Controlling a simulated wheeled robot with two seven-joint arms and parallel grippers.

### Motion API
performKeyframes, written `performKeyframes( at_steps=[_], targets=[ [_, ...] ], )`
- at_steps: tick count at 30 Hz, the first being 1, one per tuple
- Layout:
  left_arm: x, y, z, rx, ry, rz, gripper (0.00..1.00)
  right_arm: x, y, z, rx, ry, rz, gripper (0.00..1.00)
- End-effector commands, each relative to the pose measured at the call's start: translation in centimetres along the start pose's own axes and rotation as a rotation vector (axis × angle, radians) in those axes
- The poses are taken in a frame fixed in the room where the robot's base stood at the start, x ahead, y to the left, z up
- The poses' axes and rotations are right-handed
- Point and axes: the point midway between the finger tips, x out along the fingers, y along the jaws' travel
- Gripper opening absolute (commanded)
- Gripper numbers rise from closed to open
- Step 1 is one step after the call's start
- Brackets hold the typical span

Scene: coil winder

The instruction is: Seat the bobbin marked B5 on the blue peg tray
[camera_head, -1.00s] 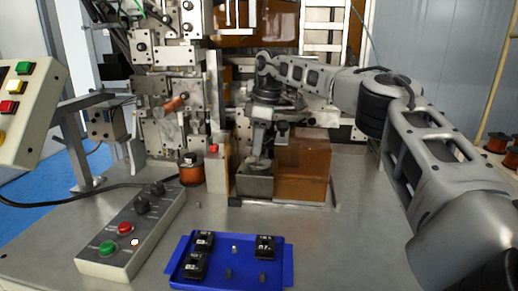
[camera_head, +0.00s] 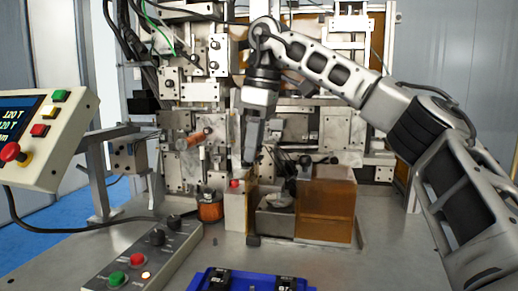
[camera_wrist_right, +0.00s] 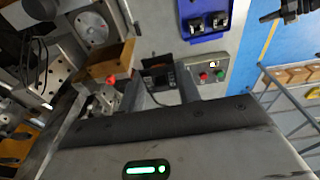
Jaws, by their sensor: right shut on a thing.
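My right gripper (camera_head: 250,158) hangs in front of the winder, above and left of the small metal box. In the right wrist view it is shut on a small dark bobbin (camera_wrist_right: 158,72), whose marking I cannot read. The blue peg tray (camera_head: 245,273) is cut off at the bottom of the head view. Black bobbins with pale labels sit on it (camera_head: 220,280); it also shows in the right wrist view (camera_wrist_right: 205,33). A dark jaw-like part (camera_wrist_right: 288,12) at that view's top right looks like my left gripper; its opening is unclear.
A button box (camera_head: 145,255) stands left of the tray, and a tilted control panel (camera_head: 50,135) is at far left. A copper spool (camera_head: 210,208), a post with a red button (camera_head: 235,205) and an amber block (camera_head: 327,208) stand beneath and beside my right gripper.

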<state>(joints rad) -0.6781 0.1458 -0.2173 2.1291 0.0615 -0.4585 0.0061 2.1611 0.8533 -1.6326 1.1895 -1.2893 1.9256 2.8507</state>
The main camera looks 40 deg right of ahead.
Motion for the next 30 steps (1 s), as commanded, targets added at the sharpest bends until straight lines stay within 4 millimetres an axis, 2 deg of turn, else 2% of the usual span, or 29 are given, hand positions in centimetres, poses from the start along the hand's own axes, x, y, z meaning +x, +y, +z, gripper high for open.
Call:
performKeyframes(
  at_steps=[8, 11, 14, 21, 27, 30],
  targets=[
    [-0.1, 0.0, -0.1, -0.003, 0.001, -0.001, 0.00, 0.1, -0.1, -0.1, -0.009, 0.000, -0.002, 0.09],
    [-0.2, 0.0, -0.3, -0.003, -0.001, -0.002, 0.00, 1.1, -0.6, -0.2, -0.084, -0.002, -0.015, 0.09],
    [-0.6, 0.0, -0.6, 0.000, -0.008, -0.005, 0.00, 3.5, -2.0, -0.4, -0.268, -0.006, -0.047, 0.09],
    [-1.4, -0.1, -0.8, 0.019, -0.038, -0.019, 0.00, 10.2, -8.5, 0.7, -0.953, -0.003, -0.154, 0.09],
    [-1.6, -0.3, -1.0, 0.032, -0.048, -0.026, 0.00, 13.2, -13.3, 3.0, -1.405, 0.001, -0.217, 0.09],
    [-1.6, -0.4, -1.1, 0.038, -0.047, -0.029, 0.00, 13.9, -14.6, 3.7, -1.528, 0.002, -0.233, 0.09]
  ],
)
